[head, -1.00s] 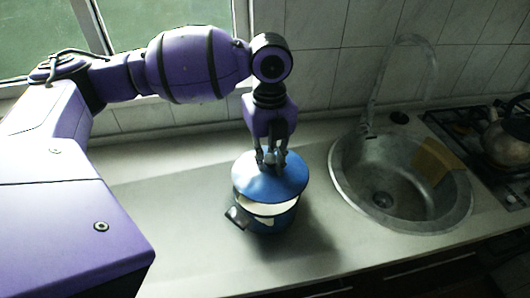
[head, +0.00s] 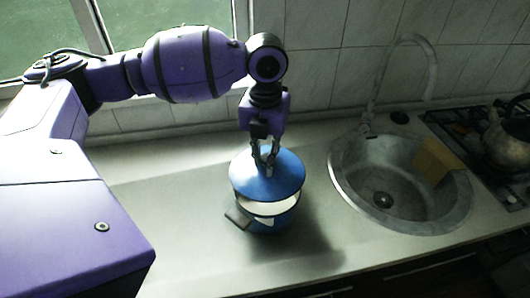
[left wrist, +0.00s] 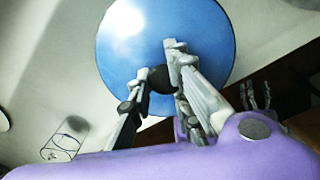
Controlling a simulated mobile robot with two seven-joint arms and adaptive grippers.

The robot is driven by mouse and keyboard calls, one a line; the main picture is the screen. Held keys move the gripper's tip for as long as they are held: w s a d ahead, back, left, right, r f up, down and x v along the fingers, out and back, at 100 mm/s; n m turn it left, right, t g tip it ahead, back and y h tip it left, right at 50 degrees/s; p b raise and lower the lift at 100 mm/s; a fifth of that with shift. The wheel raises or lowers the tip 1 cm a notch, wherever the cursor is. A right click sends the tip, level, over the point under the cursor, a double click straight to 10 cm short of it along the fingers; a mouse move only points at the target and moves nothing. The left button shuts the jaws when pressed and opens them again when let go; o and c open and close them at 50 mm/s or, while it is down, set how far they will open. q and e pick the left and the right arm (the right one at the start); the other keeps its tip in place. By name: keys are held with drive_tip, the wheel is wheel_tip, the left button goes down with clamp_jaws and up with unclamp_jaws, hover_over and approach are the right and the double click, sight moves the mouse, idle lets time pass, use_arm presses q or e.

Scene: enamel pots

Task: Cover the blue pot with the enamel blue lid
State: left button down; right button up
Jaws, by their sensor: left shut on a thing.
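The blue enamel lid (head: 254,180) is over the blue pot (head: 285,221) on the counter, a little tilted. A gap shows the pot's pale inside along the front; I cannot tell whether the lid touches the rim at the back. The pot's dark handle (head: 238,217) points to the front left. My left gripper (head: 266,168) comes down from above and is shut on the lid's dark knob. In the left wrist view the lid (left wrist: 130,55) hides the pot, and the gripper (left wrist: 160,72) is around the knob (left wrist: 160,80). Grey fingers, probably my right gripper (left wrist: 256,96), show small at the right.
A round metal sink (head: 345,195) with a tall tap (head: 375,90) is right of the pot. A yellowish-brown piece (head: 434,163) leans inside it. A kettle (head: 508,140) stands on the stove at far right.

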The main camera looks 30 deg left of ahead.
sight(265, 170)
use_arm(q)
drive_tip(key=shift+f+b, duration=0.3)
drive_tip(key=shift+f, duration=2.25)
drive_tip(key=shift+f, duration=0.3)
drive_tip(key=shift+f, duration=0.15)
drive_tip(key=c, duration=1.6)
unclamp_jaws()
drive_tip(key=shift+o, duration=0.2)
